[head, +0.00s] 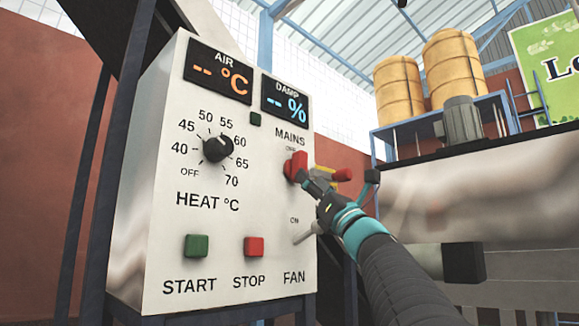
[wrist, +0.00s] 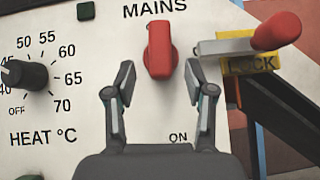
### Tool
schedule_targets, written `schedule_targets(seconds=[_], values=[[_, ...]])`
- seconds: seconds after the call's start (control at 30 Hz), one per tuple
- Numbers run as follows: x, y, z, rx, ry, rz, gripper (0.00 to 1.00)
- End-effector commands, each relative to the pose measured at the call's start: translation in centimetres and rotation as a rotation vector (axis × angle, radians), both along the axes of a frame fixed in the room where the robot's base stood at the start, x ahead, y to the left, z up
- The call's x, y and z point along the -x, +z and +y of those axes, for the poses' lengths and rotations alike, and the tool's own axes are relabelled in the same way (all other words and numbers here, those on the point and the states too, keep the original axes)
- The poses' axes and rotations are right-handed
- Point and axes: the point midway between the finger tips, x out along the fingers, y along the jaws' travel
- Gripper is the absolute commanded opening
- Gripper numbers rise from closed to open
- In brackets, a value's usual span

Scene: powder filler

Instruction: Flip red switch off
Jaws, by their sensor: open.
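The red MAINS switch (head: 296,167) is a rotary handle on the right side of the white control panel (head: 150,250). In the wrist view the red switch (wrist: 159,50) stands upright below the word MAINS, with ON lettered lower down. My gripper (head: 305,178) is at the switch in the head view and hides part of it and its lettering. In the wrist view my gripper (wrist: 160,78) is open, with its fingers apart on either side below the switch's lower end. I cannot tell whether either finger touches it.
A red-handled lever (wrist: 275,32) with a yellow LOCK tag (wrist: 250,62) sits close right of the switch. The heat knob (head: 217,148), green START button (head: 196,246), red STOP button (head: 254,246) and FAN toggle (head: 306,234) share the panel. Displays (head: 219,72) are above.

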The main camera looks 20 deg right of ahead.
Motion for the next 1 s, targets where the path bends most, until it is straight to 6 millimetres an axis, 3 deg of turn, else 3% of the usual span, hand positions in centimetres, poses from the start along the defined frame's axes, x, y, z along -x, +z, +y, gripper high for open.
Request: schedule_targets(seconds=[0.1, 0.3, 0.77, 0.93, 1.0], values=[[-1.6, 1.8, 0.4, 0.001, 0.002, 0.001, 0.54], [-3.4, 3.5, 0.9, 0.000, 0.000, 0.001, 0.54], [-4.1, 4.1, 1.1, 0.000, -0.001, 0.001, 0.54], [-4.1, 4.1, 1.1, 0.000, -0.001, 0.001, 0.14], [-4.1, 4.1, 1.1, 0.001, -0.002, 0.001, 0.14]])
